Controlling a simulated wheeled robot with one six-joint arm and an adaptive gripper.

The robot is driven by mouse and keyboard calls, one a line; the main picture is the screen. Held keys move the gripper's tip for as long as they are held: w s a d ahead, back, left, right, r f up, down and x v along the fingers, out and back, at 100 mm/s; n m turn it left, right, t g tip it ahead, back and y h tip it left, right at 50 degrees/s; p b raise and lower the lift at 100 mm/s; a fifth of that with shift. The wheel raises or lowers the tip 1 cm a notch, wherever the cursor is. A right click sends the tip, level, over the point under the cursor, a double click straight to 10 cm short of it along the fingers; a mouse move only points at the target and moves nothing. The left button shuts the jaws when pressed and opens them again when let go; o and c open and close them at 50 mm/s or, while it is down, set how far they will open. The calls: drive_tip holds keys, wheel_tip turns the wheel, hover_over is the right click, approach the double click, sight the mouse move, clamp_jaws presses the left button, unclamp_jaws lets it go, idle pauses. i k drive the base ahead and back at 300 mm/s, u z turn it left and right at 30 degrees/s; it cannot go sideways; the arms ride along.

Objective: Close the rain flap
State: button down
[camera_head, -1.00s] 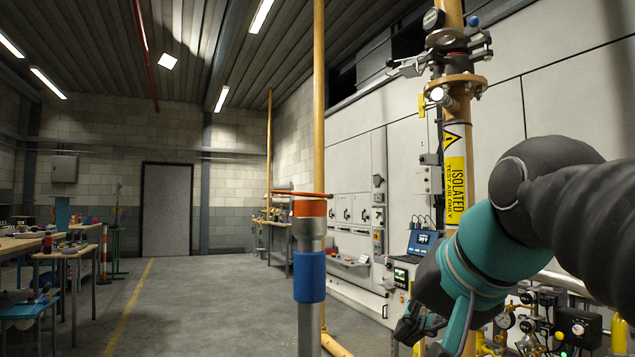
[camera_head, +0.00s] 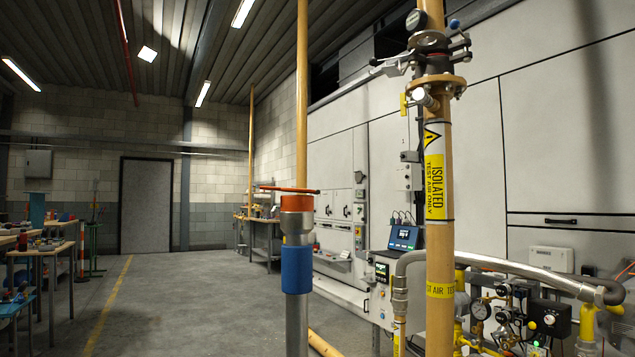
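What looks like the rain flap, a thin red-orange plate (camera_head: 288,189), shows nearly edge-on in the head view. It lies almost level at the top of an upright metal pipe (camera_head: 297,325) and reaches past the pipe's left side. An orange collar (camera_head: 297,203) is just below it, with a blue sleeve (camera_head: 297,270) further down. I cannot tell whether the plate rests on the pipe mouth or stands a little above it. My gripper is not in view.
A thick yellow pipe (camera_head: 440,265) with a valve (camera_head: 431,58) stands to the right of the flap pipe. A silver hose (camera_head: 500,265), gauges and a laptop (camera_head: 404,238) are beyond or beside it. Workbenches (camera_head: 45,252) stand at the left. The floor between is clear.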

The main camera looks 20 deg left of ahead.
sight(284, 189)
drive_tip(key=z, duration=1.75)
drive_tip(key=k, duration=1.2)
drive_tip(key=u, duration=2.3)
drive_tip(key=i, duration=0.5)
drive_tip(key=z, duration=0.05)
